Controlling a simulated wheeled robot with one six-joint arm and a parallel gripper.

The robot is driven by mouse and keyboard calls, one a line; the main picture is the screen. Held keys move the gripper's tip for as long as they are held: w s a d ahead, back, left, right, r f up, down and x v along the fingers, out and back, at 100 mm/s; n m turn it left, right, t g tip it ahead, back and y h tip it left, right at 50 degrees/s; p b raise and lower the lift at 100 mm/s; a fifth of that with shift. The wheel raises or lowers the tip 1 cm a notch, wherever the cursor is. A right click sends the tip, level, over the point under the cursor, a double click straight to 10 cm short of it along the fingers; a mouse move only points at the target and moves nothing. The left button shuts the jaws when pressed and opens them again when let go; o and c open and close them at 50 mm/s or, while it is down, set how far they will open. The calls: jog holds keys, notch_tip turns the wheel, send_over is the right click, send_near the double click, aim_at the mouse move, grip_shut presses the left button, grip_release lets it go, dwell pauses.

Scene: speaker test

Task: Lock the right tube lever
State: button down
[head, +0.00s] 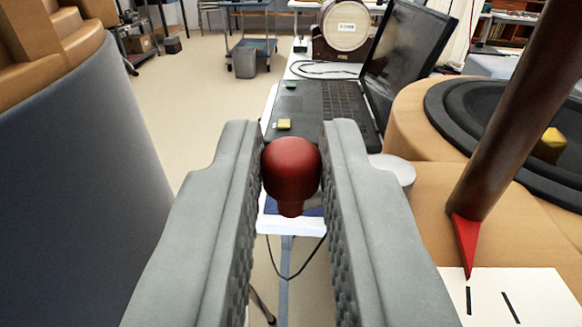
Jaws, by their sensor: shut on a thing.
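A round, dark red knob (291,170) with a narrower neck below sits between the fingertips of my gripper (291,165), in the middle of the head view. My gripper is shut on the knob, with a grey, textured finger on each side. What the knob's neck joins is hidden, so I cannot tell where the rest of its lever runs. No separate tube shows clearly.
At right, a dark red rod (522,110) ends in a red pointer (466,240) above a white marked card (515,298). A black speaker cone (455,115) sits behind it. A laptop (345,105) lies ahead; a large grey cylinder (80,190) stands at left.

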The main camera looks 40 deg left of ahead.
jog(key=shift+w+a+r+m+t+h, duration=0.15)
jog(key=shift+a+m+t+h, duration=0.15)
jog(key=shift+m+t+h, duration=0.45)
jog(key=shift+w+a+m+t+h, duration=0.1)
jog(key=shift+a+m+t+h, duration=0.2)
jog(key=shift+m+h, duration=0.45)
jog(key=shift+w+a+m+t+h, duration=0.15)
jog(key=shift+m+t+h, duration=0.3)
jog(key=shift+h, duration=0.55)
jog(key=shift+m+h, duration=0.35)
jog(key=shift+h, duration=0.35)
jog(key=c, duration=1.4)
grip_release()
jog(key=shift+o, duration=0.2)
